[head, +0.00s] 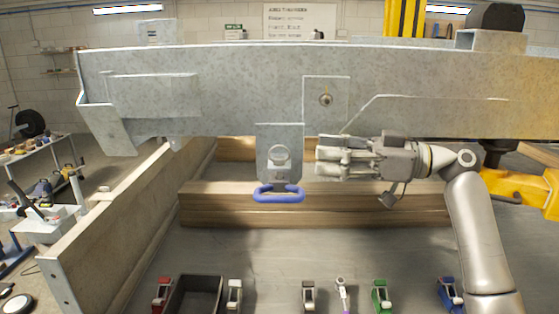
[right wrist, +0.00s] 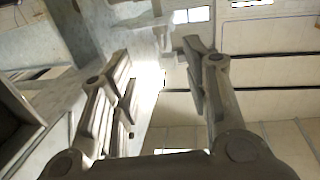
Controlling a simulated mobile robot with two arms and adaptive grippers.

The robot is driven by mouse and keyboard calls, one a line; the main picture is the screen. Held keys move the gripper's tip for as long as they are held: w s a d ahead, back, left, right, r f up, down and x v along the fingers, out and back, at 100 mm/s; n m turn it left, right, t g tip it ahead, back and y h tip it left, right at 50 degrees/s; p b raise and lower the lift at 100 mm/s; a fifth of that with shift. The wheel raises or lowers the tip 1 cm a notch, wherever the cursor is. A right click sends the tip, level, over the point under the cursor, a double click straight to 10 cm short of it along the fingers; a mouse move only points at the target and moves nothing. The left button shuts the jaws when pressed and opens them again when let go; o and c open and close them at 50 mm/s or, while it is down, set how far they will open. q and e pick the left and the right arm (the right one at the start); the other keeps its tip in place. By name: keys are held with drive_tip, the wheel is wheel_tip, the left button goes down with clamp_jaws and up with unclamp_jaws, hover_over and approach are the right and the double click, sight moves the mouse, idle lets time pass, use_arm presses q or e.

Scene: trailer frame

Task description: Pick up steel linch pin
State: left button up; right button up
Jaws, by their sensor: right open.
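A steel ring (head: 279,154), which may be the linch pin, shows on the small grey plate (head: 265,137) that hangs below the big galvanized beam. I cannot tell how it is fixed there. A blue open loop (head: 278,197) sits at the plate's lower edge. My right gripper (head: 318,156) is just right of the plate, with its fingers pointing left toward the ring, apart from it. In the right wrist view my right gripper (right wrist: 157,58) is open with nothing between its fingers. My left gripper is not in view.
The galvanized beam (head: 230,85) spans above. Stacked timbers (head: 320,210) lie behind and below the plate. Along the front are a black bin (head: 197,295) and several small items, among them a red one (head: 162,293), a green one (head: 380,295) and a slim silver one (head: 342,293).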

sight(287, 165)
drive_tip(key=a+p, duration=0.1)
drive_tip(key=a, duration=0.1)
drive_tip(key=a+p, duration=0.2)
drive_tip(key=a, duration=0.1)
drive_tip(key=w+a+p, duration=0.1)
drive_tip(key=a, duration=0.2)
drive_tip(key=shift+r+p, duration=0.15)
drive_tip(key=shift+p, duration=0.2)
drive_tip(key=shift+a, duration=0.1)
drive_tip(key=shift+c, duration=1.2)
clamp_jaws()
